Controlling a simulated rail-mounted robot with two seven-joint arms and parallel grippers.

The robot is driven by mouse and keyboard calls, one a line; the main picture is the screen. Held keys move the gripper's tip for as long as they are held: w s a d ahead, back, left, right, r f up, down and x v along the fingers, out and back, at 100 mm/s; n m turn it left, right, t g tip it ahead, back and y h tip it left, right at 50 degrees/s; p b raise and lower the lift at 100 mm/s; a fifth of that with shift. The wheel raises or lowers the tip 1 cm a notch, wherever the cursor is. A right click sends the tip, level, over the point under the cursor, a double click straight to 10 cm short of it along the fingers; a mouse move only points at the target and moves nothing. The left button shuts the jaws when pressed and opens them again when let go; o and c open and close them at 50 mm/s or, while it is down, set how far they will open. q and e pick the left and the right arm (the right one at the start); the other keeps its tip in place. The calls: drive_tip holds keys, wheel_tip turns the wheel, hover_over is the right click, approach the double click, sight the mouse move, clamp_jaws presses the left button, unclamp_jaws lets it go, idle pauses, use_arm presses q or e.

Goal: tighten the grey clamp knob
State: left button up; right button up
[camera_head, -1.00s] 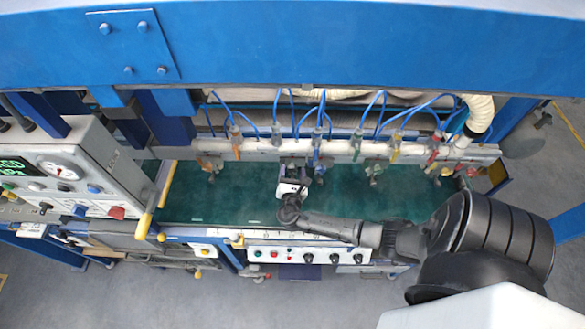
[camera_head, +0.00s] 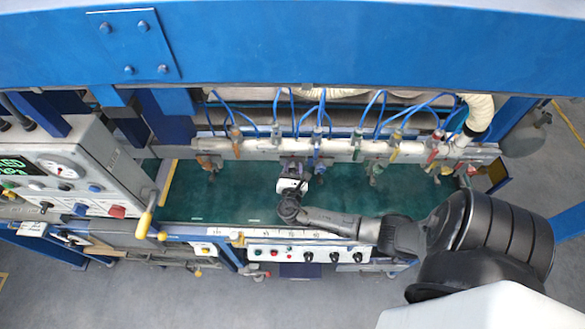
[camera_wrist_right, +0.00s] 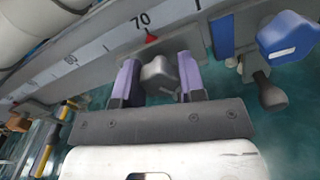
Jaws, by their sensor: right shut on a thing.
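The grey clamp knob (camera_wrist_right: 159,76) shows in the right wrist view, between the two purple-lined fingers of my right gripper (camera_wrist_right: 160,80). The fingers are shut on it. The knob sits below the ruled scale, just under a red pointer (camera_wrist_right: 151,38) near the 70 mark. In the head view my right gripper (camera_head: 292,178) is at the spray bar above the green bed, and it hides the knob there. My left gripper is not in view.
The bar (camera_head: 270,150) carries several nozzles with blue hoses. A blue knob (camera_wrist_right: 288,38) is close on the right in the wrist view. A control box (camera_head: 80,175) stands at left, and a button panel (camera_head: 310,254) runs along the front edge.

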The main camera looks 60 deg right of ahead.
drive_tip(key=shift+c, duration=0.6)
drive_tip(key=shift+f+m+b, duration=0.2)
drive_tip(key=shift+m+b, duration=0.75)
drive_tip(key=shift+m, duration=0.25)
drive_tip(key=m+b, duration=0.4)
drive_tip(key=m, duration=0.1)
drive_tip(key=shift+f, duration=0.1)
drive_tip(key=m+b, duration=1.3)
drive_tip(key=b, duration=0.1)
drive_tip(key=shift+f, duration=0.1)
drive_tip(key=shift+m+b, duration=0.95)
drive_tip(key=shift+m, duration=0.05)
drive_tip(key=shift+r+m+b, duration=0.2)
drive_tip(key=shift+m+b, duration=0.5)
drive_tip(key=shift+m, duration=0.1)
